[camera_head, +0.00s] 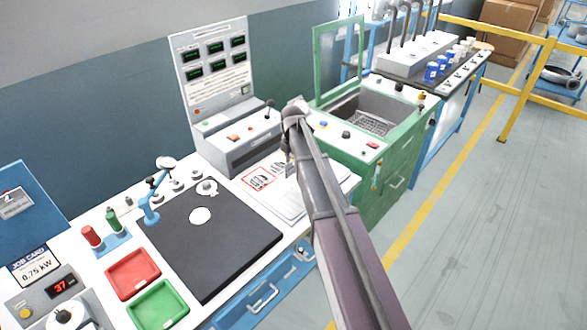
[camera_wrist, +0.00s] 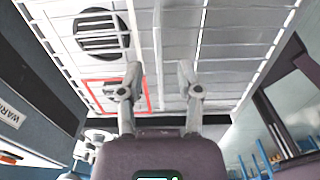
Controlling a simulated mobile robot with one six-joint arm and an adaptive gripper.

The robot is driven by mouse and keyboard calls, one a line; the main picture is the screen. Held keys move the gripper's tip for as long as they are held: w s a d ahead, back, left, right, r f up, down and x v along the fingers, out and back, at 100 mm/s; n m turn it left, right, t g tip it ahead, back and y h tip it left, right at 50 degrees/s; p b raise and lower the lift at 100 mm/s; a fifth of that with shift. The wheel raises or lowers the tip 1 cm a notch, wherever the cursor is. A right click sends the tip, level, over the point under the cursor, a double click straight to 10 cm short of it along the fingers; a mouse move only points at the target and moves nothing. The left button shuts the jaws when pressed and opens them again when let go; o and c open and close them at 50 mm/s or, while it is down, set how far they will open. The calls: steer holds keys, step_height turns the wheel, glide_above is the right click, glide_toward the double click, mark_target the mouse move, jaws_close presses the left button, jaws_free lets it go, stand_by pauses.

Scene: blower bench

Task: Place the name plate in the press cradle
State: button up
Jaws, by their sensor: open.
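A small pale plate (camera_head: 15,204) shows on an upright blue panel at the left edge of the head view; I cannot tell whether it is the name plate. A pale device with a dark round part (camera_head: 64,316) is cut off at the bottom left; I cannot make out a press cradle for certain. My gripper (camera_wrist: 157,82) is open in the wrist view, with nothing visible between its two fingers. In the head view it is mostly hidden by my arm, above the bench near the printed sheets (camera_head: 258,179).
A black mat (camera_head: 235,250) lies mid-bench, with a red tray (camera_head: 133,272) and a green tray (camera_head: 158,306) on its left. A grey console (camera_head: 240,140) stands behind. A green open-lidded cabinet (camera_head: 385,140) is right. Yellow rails (camera_head: 515,93) border the floor.

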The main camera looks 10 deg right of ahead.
jaws_close()
steer(key=shift+r, duration=0.15)
stand_by(0.5)
step_height(320, 180, up, 4)
steer(key=p, duration=0.3)
steer(key=shift+f+p, duration=0.2)
steer(key=shift+p, duration=0.2)
steer(key=s+r+p, duration=0.1)
steer(key=s, duration=1.5)
